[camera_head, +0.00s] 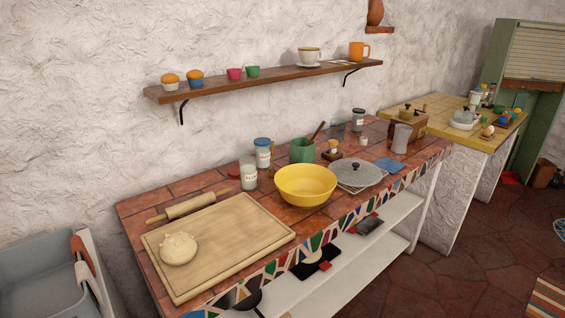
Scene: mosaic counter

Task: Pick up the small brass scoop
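I cannot make out a small brass scoop anywhere in the head view. The mosaic counter (189,184) runs along the white wall with several kitchen things on it, and some small items at its far end are too small or overlapped to tell. A brown wooden handle (318,130) stands up from a green crock (302,150); what it belongs to is hidden inside. My gripper is not in view.
A cutting board (230,235) bears dough (179,249), beside a rolling pin (190,206). A wooden shelf (275,80) hangs above. Open floor (470,235) lies at right.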

